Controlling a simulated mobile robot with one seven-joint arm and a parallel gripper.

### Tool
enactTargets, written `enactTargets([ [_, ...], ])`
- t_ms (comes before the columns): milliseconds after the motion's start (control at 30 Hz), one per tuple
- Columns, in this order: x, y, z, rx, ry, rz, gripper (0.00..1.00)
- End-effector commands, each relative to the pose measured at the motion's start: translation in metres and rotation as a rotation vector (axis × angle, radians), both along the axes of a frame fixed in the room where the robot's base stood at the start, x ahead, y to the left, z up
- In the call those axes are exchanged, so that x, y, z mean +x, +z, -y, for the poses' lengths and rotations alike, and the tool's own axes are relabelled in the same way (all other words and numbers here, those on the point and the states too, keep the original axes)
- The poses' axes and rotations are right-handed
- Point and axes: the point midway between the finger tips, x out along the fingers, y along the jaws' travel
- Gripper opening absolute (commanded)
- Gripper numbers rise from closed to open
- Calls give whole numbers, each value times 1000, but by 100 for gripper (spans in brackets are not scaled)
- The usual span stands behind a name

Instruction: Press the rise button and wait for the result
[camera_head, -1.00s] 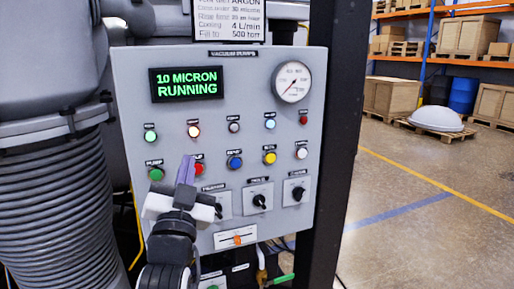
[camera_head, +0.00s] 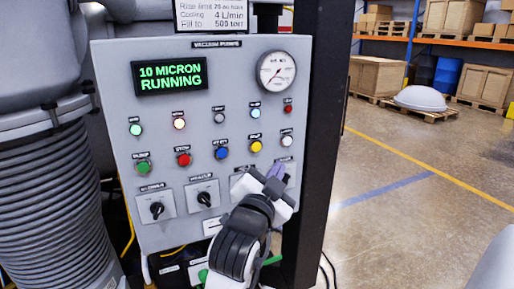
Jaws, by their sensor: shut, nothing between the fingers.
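A grey control panel (camera_head: 105,75) fills the middle of the view. Its display (camera_head: 170,77) reads "10 MICRON RUNNING" in green. The lower button row holds a green button (camera_head: 143,167), a red one (camera_head: 183,159), a blue one (camera_head: 221,153), a yellow one (camera_head: 256,146) and a white one (camera_head: 287,141). Their labels are too small to read surely, so I cannot tell which one is rise. My gripper (camera_head: 276,172) is shut and empty, in front of the panel's lower right, below the yellow and white buttons. It hides most of the right-hand knob plate.
A round gauge (camera_head: 276,70) and small lamps sit above the buttons. Two black rotary knobs (camera_head: 157,209) (camera_head: 204,198) are left of my gripper. A ribbed grey column (camera_head: 50,200) stands left, a dark post (camera_head: 318,130) right. Open floor lies beyond.

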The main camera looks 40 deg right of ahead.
Motion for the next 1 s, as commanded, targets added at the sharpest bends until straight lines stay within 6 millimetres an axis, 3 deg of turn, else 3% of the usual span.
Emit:
enactTargets([
  [500, 66, 0, 15, 0, 3, -1, 0],
  [733, 79, 0, 18, -1, 2, 0, 0],
  [1000, 80, 0, 18, -1, 2, 0, 0],
])
